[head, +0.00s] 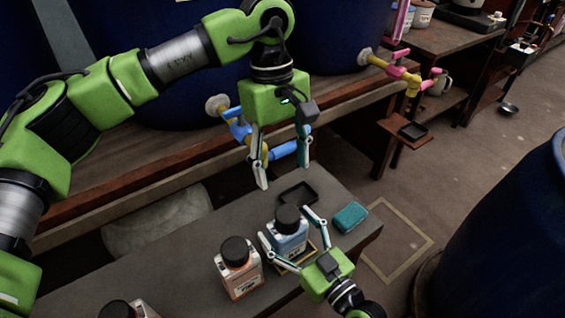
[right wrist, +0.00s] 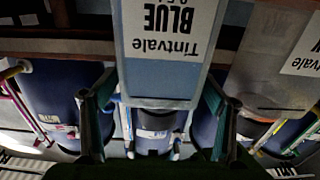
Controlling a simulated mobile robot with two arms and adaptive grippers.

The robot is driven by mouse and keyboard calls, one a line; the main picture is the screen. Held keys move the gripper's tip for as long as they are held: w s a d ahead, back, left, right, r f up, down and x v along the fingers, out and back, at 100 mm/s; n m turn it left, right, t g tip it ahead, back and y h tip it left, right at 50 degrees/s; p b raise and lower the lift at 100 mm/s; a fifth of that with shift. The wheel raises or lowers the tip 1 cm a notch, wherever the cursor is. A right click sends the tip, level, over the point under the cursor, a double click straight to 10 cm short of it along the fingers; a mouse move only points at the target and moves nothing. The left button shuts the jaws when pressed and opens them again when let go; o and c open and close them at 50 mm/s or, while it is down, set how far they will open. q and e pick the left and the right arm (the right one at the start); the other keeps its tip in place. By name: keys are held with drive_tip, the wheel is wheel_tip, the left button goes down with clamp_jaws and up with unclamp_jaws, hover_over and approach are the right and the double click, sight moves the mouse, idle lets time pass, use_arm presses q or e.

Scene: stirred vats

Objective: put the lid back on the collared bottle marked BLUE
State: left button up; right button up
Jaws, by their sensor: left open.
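The bottle marked BLUE (head: 288,243) stands upright on the grey bench, with pale blue contents and a black round lid (head: 288,217) on its top. I cannot tell how firmly the lid sits. In the right wrist view the bottle (right wrist: 165,70) appears upside down, with its label readable. My right gripper (head: 284,222) has a finger on each side of the bottle, and both fingers seem to touch it. My left gripper (head: 283,176) is open and empty, above and behind the bottle.
A small black tray (head: 297,194) lies empty behind the bottle. A teal sponge (head: 350,216) lies at the right. An orange bottle (head: 242,282) with a black cap stands to the left, and another capped bottle (head: 125,310) is partly cut off. Blue vats stand behind and at right.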

drive_tip(key=v, duration=1.2)
drive_tip(key=shift+r, duration=0.1)
